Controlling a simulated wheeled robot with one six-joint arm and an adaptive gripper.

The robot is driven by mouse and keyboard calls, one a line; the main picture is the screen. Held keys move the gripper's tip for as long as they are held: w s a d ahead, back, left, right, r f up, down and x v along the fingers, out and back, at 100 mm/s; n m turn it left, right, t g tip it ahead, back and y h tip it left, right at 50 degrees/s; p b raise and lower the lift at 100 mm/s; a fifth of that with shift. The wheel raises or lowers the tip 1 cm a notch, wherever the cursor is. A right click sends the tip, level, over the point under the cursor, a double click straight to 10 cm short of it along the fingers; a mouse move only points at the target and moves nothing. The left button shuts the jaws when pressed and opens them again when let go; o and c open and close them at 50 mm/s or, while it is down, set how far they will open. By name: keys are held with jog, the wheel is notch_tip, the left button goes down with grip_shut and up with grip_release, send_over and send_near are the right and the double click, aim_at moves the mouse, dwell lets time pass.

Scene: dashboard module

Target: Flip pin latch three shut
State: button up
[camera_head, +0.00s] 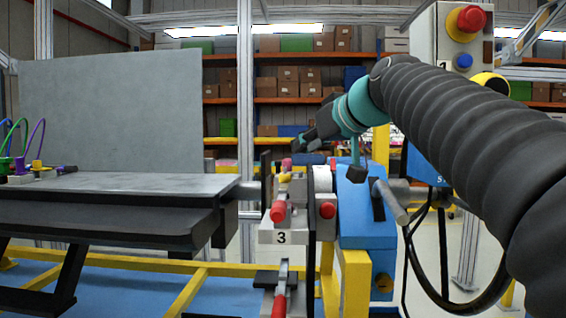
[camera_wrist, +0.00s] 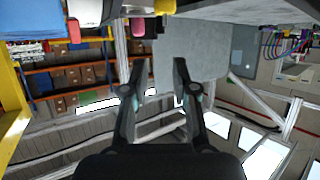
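The unit marked 3 (camera_head: 281,237) is on the fixture at centre in the head view, a grey block with a red-tipped handle (camera_head: 278,211) in front. I cannot tell the latch's exact position. A second red knob (camera_head: 327,210) sits just right of it. My gripper (camera_head: 305,142) is above and behind the unit, near a yellow and pink part at its top. In the wrist view my gripper (camera_wrist: 160,68) has its two fingers apart with nothing between them. A red part (camera_wrist: 74,30) and a pink part (camera_wrist: 137,27) show at the top there, apart from the fingers.
A blue housing (camera_head: 366,215) with a grey bar handle stands right of the unit. Another red-handled latch (camera_head: 279,300) is below. A grey table (camera_head: 120,185) with an upright panel (camera_head: 115,110) is at left. A control box with a red button (camera_head: 471,19) is upper right.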

aim_at(280, 162)
jog(key=p+x, duration=0.1)
jog(key=x, duration=1.1)
jog(key=shift+s+f, duration=0.1)
jog(key=shift+f, duration=0.05)
grip_shut()
